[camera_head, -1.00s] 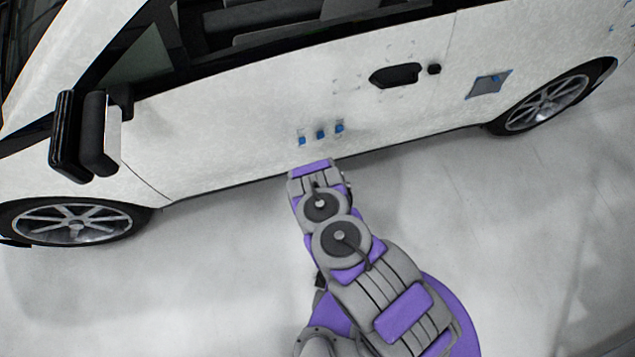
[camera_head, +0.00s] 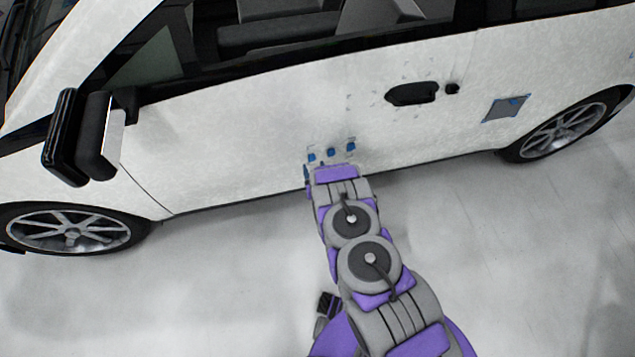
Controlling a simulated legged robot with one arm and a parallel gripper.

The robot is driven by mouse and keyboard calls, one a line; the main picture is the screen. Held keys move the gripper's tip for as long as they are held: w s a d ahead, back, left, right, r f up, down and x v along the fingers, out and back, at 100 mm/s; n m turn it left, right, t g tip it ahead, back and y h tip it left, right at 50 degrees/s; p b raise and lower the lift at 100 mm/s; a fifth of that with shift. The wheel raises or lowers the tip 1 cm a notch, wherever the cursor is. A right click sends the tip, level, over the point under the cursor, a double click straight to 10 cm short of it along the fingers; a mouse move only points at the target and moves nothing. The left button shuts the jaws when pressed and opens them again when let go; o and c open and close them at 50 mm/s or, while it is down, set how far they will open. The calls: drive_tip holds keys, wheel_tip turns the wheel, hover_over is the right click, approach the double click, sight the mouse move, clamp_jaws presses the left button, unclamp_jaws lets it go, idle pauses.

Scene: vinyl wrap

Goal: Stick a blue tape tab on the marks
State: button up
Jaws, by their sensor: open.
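Blue tape tabs (camera_head: 331,152) sit in a short row low on the white car door (camera_head: 230,135). Faint small marks (camera_head: 378,100) show on the door to the left of the black door handle (camera_head: 411,93). My gripper (camera_head: 330,164) is at the end of the purple and grey arm, just below the row of tabs and close to the door's lower part. My wrist hides most of its fingers, and I cannot see whether they touch the door. I see nothing held in it.
A grey patch with blue tape corners (camera_head: 506,107) is on the rear panel. The black side mirror (camera_head: 78,138) sticks out at the left. Wheels stand at the lower left (camera_head: 68,229) and right (camera_head: 562,132). The pale floor (camera_head: 210,300) is clear.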

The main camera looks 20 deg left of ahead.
drive_tip(key=x, duration=0.3)
drive_tip(key=shift+w+b, duration=0.3)
drive_tip(key=shift+b, duration=0.05)
drive_tip(key=shift+a, duration=0.1)
drive_tip(key=c, duration=0.6)
clamp_jaws()
drive_tip(key=shift+p+v, duration=0.35)
drive_tip(key=shift+v, duration=0.5)
idle(0.4)
drive_tip(key=f+p+v, duration=0.1)
drive_tip(key=p+v, duration=0.1)
drive_tip(key=v, duration=0.4)
drive_tip(key=shift+s+d, duration=0.25)
drive_tip(key=shift+s, duration=0.05)
idle(0.8)
